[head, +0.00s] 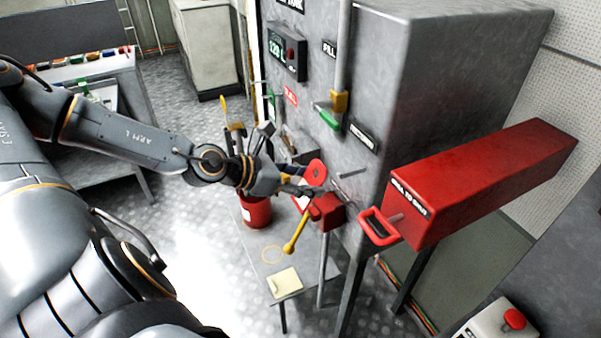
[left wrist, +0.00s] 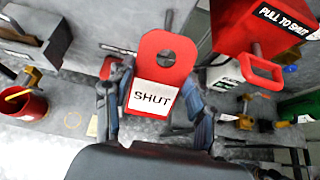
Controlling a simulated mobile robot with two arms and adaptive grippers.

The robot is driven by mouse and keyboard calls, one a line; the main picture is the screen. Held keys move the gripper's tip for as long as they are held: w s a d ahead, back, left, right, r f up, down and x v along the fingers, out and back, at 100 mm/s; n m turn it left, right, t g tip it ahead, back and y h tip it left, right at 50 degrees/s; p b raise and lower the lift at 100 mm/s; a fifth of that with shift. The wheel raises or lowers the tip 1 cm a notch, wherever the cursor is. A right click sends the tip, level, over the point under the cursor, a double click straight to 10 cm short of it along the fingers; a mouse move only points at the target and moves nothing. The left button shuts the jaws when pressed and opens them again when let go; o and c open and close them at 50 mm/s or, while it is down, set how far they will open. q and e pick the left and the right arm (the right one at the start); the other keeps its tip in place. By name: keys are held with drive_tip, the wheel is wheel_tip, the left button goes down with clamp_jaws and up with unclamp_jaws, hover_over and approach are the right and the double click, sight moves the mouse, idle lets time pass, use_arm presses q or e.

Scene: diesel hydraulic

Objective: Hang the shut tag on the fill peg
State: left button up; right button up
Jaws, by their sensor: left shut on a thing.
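The shut tag (left wrist: 166,75) is a red plate with a round hole at its top and a white panel reading SHUT. My left gripper (head: 306,190) is shut on its sides, and the tag faces the wrist camera upright. In the head view the red top of the tag (head: 316,169) shows beyond the fingers, close to the grey tank wall. A thin metal peg (head: 350,174) sticks out of the wall just right of the tag. A peg (left wrist: 169,19) also shows above the tag in the left wrist view, apart from the hole. My right gripper is not in view.
A red PULL TO SHUT box (head: 480,185) with a red handle (head: 378,228) juts out at right. A red valve body with a yellow lever (head: 295,235) sits below the gripper. A red bucket (head: 256,212) stands on a low table (head: 262,262). A FILL label (head: 329,48) is higher on the tank.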

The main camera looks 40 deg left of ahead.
sight(320, 178)
use_arm(q)
drive_tip(key=shift+w+d, duration=0.2)
drive_tip(key=shift+w+d+b, duration=0.15)
drive_tip(key=shift+w+b, duration=0.15)
drive_tip(key=shift+w+d+f+b, duration=0.1)
drive_tip(key=shift+w+b, duration=0.25)
drive_tip(key=shift+w, duration=0.2)
drive_tip(key=shift+w+d+f+b, duration=0.1)
drive_tip(key=shift+w+d+b, duration=0.25)
drive_tip(key=shift+w+b, duration=0.3)
drive_tip(key=shift+w+d+f+b, duration=0.25)
drive_tip(key=shift+w+b, duration=0.15)
drive_tip(key=shift+b, duration=0.7)
drive_tip(key=shift+w+d+f+t+h+b, duration=0.35)
drive_tip(key=shift+w+f+t+b, duration=0.5)
drive_tip(key=shift+b, duration=2.5)
drive_tip(key=shift+w+d+f+t+h+b, duration=0.4)
drive_tip(key=shift+w+t+b, duration=0.5)
drive_tip(key=shift+b, duration=2.5)
drive_tip(key=shift+w+d+f+t+h+b, duration=0.2)
drive_tip(key=shift+w+f+t+h+b, duration=0.5)
drive_tip(key=shift+b, duration=2.65)
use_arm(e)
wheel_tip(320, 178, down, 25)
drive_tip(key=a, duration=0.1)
